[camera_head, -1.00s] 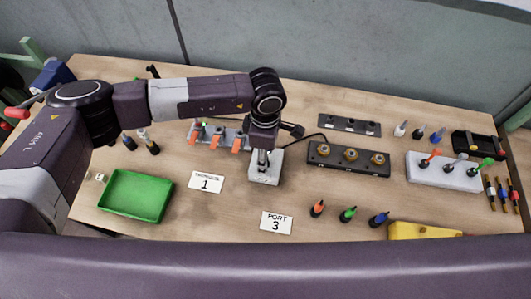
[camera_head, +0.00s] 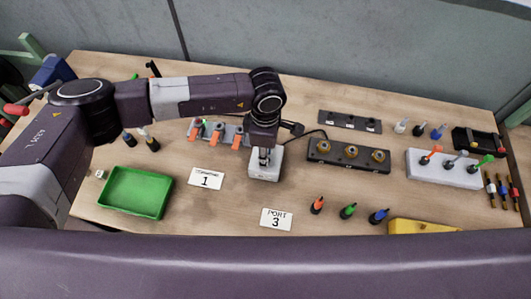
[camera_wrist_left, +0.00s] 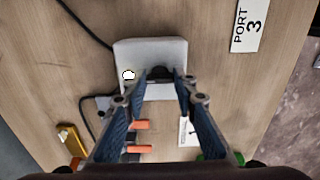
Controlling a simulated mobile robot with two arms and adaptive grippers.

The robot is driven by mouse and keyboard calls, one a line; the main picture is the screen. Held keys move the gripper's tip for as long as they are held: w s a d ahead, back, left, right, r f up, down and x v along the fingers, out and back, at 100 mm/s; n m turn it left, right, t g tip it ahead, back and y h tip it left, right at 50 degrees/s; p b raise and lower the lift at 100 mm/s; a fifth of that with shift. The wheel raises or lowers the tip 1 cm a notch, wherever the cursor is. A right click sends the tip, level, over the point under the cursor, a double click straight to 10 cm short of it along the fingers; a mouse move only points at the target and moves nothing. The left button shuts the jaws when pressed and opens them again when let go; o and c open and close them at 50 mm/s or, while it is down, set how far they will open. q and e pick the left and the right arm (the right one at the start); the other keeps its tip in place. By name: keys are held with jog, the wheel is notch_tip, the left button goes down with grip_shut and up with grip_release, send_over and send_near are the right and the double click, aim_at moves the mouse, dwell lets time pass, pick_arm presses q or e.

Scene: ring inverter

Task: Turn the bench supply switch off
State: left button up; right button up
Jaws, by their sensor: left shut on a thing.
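The bench supply is a white box (camera_head: 263,172) on the table below my left gripper, with a black cable running off. It also shows in the left wrist view (camera_wrist_left: 150,52). My left gripper (camera_wrist_left: 164,78) points down at the box's face, its fingertips on either side of a dark switch part (camera_wrist_left: 160,71). It is shut on this part, which the fingers mostly hide, so its position cannot be told. In the head view the gripper (camera_head: 264,158) sits at the box's top. My right gripper is not in view.
A grey rack with orange parts (camera_head: 215,139) stands behind the box on the left. A black block with brass knobs (camera_head: 312,157) is close on the right. A green tray (camera_head: 112,207) lies at left, and a PORT 3 card (camera_head: 276,219) lies in front.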

pick_arm(q)
jog(key=shift+f+n+b, duration=0.15)
jog(key=shift+n+b, duration=0.25)
jog(key=shift+b, duration=0.2)
jog(key=n+b, duration=1.3)
jog(key=b, duration=0.4)
jog(key=shift+n, duration=0.4)
jog(key=shift+r+n+b, duration=0.2)
jog(key=shift+n+b, duration=1.1)
jog(key=shift+n, duration=0.3)
jog(key=o, duration=1.1)
notch_tip(320, 180, up, 12)
jog(key=shift+r, duration=0.1)
